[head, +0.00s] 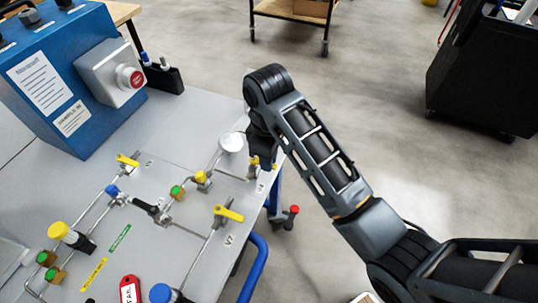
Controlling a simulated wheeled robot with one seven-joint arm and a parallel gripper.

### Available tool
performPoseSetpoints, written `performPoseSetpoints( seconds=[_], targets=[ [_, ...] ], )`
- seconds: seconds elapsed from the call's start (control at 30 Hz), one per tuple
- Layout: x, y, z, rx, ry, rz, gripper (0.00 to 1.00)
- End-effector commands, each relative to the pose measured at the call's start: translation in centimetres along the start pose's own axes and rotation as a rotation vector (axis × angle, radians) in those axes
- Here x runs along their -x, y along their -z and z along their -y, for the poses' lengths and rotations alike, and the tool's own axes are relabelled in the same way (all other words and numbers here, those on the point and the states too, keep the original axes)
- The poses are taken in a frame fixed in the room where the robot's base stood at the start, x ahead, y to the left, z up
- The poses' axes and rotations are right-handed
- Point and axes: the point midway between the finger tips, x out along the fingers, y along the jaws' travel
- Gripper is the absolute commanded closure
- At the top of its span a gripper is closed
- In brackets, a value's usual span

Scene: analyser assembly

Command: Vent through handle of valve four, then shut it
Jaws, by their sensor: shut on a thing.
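My gripper (262,163) points down at the right edge of the grey panel (190,250). It is shut on a small yellow handle (254,161), which is mostly hidden by the fingers. I take this for the handle of valve four, but the small label beside it (260,188) is too small to read. The handle's exact angle is hidden. Thin metal tubing runs from this valve toward a brass-and-yellow fitting (201,178) on the left.
A round white gauge (232,142) stands close left of my gripper. Other yellow handles, one by the V7 label (228,213) and one farther left (127,160), rise from the panel. A blue box with a red button (137,79) stands behind.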

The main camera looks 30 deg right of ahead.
Motion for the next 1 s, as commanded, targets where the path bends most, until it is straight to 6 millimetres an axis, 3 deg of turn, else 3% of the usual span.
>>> performPoseSetpoints(
  seconds=[0.53,0.57,0.8,1.0],
  targets=[
    [0.08,0.05,0.08,-0.023,-0.001,-0.002,1.0],
    [0.08,0.05,0.08,-0.023,-0.001,-0.002,0.8],
    [0.05,0.04,0.08,-0.022,-0.001,-0.001,0.57],
    [0.03,0.03,0.08,-0.022,0.0,-0.001,0.57]
  ],
)
